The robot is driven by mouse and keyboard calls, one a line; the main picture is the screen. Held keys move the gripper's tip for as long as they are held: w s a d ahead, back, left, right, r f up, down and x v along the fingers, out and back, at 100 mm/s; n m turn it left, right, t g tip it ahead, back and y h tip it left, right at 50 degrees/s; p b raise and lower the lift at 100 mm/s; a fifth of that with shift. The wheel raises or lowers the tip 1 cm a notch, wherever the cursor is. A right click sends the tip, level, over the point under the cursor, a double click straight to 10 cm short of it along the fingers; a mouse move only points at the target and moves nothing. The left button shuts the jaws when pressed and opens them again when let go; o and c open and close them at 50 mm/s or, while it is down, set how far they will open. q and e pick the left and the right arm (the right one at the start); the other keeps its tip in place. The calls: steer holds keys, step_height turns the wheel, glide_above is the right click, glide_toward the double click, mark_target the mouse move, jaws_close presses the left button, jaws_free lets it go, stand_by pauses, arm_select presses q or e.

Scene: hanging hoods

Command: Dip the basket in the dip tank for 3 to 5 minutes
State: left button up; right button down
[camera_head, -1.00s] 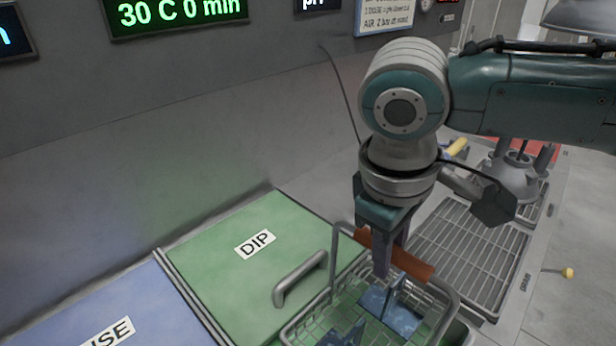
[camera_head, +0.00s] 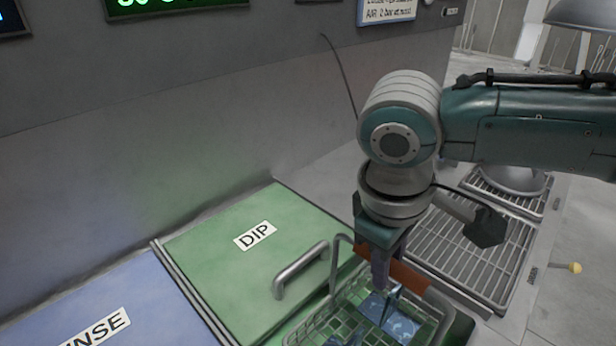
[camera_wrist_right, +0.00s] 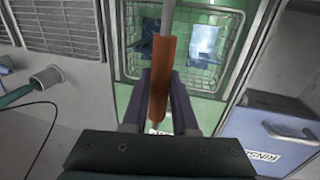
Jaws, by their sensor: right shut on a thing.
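The wire basket (camera_head: 318,322) hangs by its orange handle grip (camera_head: 412,279) from my right gripper (camera_head: 382,280), which is shut on that grip. Blue parts (camera_head: 402,325) lie in the basket. In the right wrist view the basket (camera_wrist_right: 128,62) is inside the green-walled opening of the dip tank (camera_wrist_right: 208,108). How deep it sits, and whether it touches the bottom, I cannot tell. The green lid marked DIP (camera_head: 215,275), with a bar handle, lies behind and left of the basket. My left gripper is not in view.
A blue lid marked RINSE (camera_head: 70,310) is left of the dip tank. A metal drain grate (camera_head: 475,255) lies to the right. The grey wall with displays (camera_head: 180,5) and a hanging cable stands behind. A yellow knob (camera_head: 575,268) sticks out at the right edge.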

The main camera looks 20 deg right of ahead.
steer(key=b, duration=0.4)
glide_above(370, 337)
steer(key=shift+f, duration=2.95)
steer(key=shift+s+a+f+b, duration=0.15)
steer(key=shift+f+b, duration=1)
steer(key=shift+f, duration=0.6)
steer(key=shift+a+f+b, duration=0.15)
steer(key=shift+f+b, duration=1.05)
steer(key=shift+f, duration=0.5)
steer(key=shift+s+a+f+b, duration=0.15)
steer(key=shift+f+b, duration=1)
steer(key=shift+f, duration=0.6)
steer(key=shift+w, duration=0.1)
steer(key=shift+r, duration=0.15)
step_height(370, 337, up, 22)
steer(key=p, duration=2.4)
steer(key=shift+r, duration=0.15)
